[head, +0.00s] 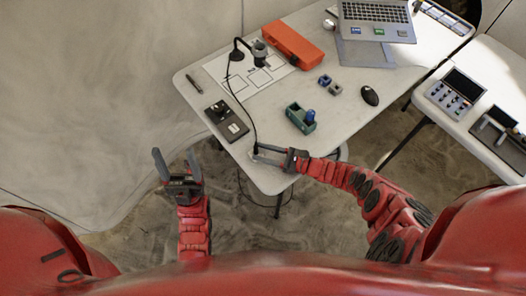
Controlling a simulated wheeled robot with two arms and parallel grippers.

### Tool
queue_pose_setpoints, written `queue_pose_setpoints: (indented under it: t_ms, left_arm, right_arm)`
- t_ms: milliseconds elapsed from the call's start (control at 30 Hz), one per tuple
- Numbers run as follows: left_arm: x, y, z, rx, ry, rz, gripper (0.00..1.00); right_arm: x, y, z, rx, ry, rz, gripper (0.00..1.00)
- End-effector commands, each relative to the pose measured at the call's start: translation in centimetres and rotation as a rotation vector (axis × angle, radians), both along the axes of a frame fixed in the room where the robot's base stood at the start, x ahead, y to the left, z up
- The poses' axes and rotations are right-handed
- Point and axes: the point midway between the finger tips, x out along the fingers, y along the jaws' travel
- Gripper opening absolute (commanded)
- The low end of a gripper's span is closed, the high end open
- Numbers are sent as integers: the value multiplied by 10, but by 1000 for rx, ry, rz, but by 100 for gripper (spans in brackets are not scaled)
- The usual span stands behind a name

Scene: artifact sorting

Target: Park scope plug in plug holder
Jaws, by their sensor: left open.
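The scope (237,53), a small black device on a bent neck, stands near the back left of the table. Its thin black cable (237,97) runs toward the table's front corner and ends or passes at my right gripper (256,154). Two fingers show there, low at the table edge. Whether they are closed on the plug is too small to tell, and I cannot make out the plug itself. A black box with a light panel (226,119) lies left of the cable. I cannot tell which thing is the plug holder. My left gripper (177,157) is open and empty, off the table's left side.
The white table (276,180) also bears a green holder (300,118), small blue and grey blocks (324,80), a black mouse (370,96), an orange case (292,45), a pen (194,83) and a laptop (375,12). A side table with devices (440,100) stands right.

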Motion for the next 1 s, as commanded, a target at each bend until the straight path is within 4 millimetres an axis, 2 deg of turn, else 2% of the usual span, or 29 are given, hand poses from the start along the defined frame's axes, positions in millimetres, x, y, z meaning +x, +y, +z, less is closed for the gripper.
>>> queue_pose_setpoints:
  t_ms: [300, 367, 467, 733, 900, 1000]
  left_arm:
    - [0, 0, 3, 0, 0, 0, 66]
    - [0, 0, 2, 0, 0, 0, 66]
    - [0, 0, 1, 0, 0, 0, 66]
    - [0, 0, -11, 0, 0, 0, 66]
    - [0, 0, -17, 0, 0, 0, 66]
    - [0, 0, -18, 0, 0, 0, 66]
  right_arm:
    - [0, 0, 4, 0, 0, 0, 48]
    - [-1, -5, 2, -1, 1, -1, 48]
    - [-6, -21, 2, -3, 0, -1, 48]
    - [-27, -79, 0, -3, 0, -1, 48]
    - [-38, -103, -1, -2, 2, -1, 48]
    - [-40, -110, 1, -1, -1, -1, 48]
